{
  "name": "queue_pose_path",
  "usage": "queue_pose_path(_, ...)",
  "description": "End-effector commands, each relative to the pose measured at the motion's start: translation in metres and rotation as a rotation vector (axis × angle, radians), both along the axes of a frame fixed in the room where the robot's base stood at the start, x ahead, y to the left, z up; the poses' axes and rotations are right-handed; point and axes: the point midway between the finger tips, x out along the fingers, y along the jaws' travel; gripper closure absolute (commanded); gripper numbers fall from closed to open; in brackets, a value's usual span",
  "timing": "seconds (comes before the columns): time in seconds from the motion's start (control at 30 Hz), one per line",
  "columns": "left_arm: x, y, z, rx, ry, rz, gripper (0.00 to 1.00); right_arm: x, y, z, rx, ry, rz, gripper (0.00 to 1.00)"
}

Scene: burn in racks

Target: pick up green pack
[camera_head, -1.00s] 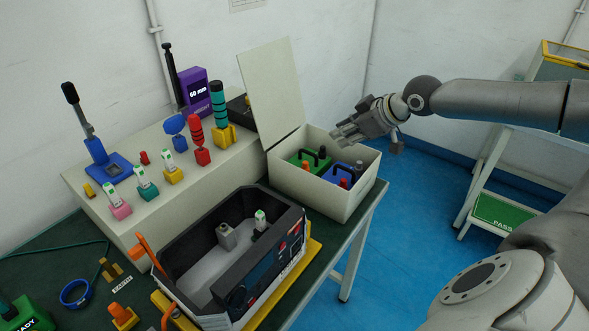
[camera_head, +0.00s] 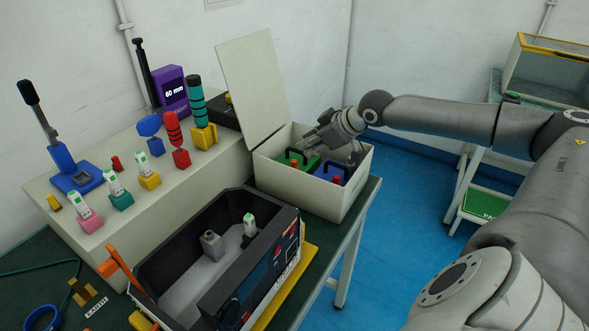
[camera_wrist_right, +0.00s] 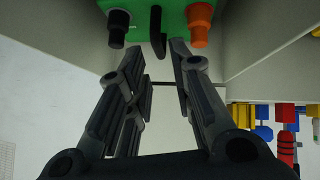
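The green pack (camera_head: 290,160) sits in the open white box (camera_head: 325,202), beside a blue pack (camera_head: 329,172). It has a black handle, and in the right wrist view the green pack (camera_wrist_right: 176,12) shows at the top with a black knob and an orange knob. My right gripper (camera_head: 311,146) is at the box opening, just over the green pack and partly covering it. In the right wrist view my right gripper (camera_wrist_right: 160,62) has its fingers apart, with nothing between them, and the handle lies just beyond the tips. My left gripper is not in view.
The raised lid (camera_head: 253,90) stands at the box's left. A black open case (camera_head: 160,262) is in front of the box. A pale step (camera_head: 110,225) with several coloured tools is at left. Blue floor (camera_head: 395,240) is open to the right.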

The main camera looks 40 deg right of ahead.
Motion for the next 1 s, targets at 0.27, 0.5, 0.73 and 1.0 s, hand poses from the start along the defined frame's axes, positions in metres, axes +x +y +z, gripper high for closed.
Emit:
queue_pose_path(0.27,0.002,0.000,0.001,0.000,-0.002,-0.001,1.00,0.008,0.001,-0.006,0.000,-0.001,-0.001,0.78)
queue_pose_path(0.5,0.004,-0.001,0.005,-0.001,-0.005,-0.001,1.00,0.025,0.003,-0.017,0.004,-0.001,-0.002,0.78)
queue_pose_path(0.73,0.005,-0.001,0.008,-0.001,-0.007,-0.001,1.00,0.041,0.003,-0.033,0.001,0.000,-0.001,0.78)
queue_pose_path(1.0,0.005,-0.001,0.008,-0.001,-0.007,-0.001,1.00,0.045,0.004,-0.038,-0.001,0.001,-0.001,0.78)
